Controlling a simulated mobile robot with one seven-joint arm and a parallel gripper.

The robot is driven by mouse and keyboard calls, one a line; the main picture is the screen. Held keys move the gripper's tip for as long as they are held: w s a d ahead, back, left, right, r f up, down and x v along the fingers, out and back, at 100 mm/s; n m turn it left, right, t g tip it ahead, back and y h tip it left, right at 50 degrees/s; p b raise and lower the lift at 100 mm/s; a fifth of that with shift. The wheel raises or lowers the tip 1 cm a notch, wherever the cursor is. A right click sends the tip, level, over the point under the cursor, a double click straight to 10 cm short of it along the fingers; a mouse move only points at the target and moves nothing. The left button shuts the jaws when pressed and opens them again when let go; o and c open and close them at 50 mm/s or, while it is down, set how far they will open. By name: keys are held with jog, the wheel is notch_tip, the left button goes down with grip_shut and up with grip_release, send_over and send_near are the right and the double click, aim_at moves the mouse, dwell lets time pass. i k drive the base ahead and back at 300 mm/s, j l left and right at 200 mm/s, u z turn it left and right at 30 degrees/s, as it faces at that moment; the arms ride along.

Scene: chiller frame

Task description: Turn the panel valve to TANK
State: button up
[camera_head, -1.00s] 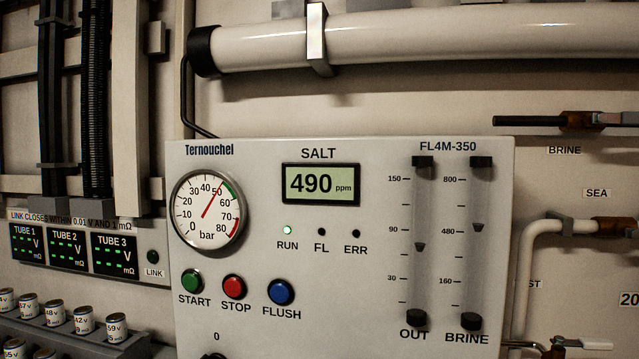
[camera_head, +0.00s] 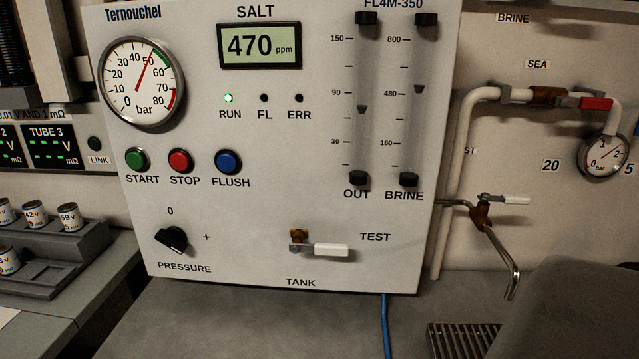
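The panel valve (camera_head: 331,250) is at the lower right of the white control panel (camera_head: 230,262). It has a small brass body and a lever with a white grip. The lever lies about level and points right, on the side of the TEST label (camera_head: 375,237). The TANK label (camera_head: 300,283) is below the valve. The salt display (camera_head: 259,46) reads 470 ppm, and the green RUN light (camera_head: 228,98) is lit.
A black pressure knob (camera_head: 172,240) sits left of the valve. To the right are a small tap (camera_head: 482,214) with a bent spout and a drain grate (camera_head: 462,340). A blue hose (camera_head: 386,325) hangs below the panel. The grey counter (camera_head: 250,325) in front is mostly clear.

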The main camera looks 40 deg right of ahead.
aim_at(318, 249)
jog(key=k+j+z, duration=0.15)
jog(key=z, duration=0.25)
jog(key=k+j+z, duration=0.1)
jog(key=z, duration=0.3)
jog(key=k+z, duration=0.35)
jog(key=i+j, duration=0.05)
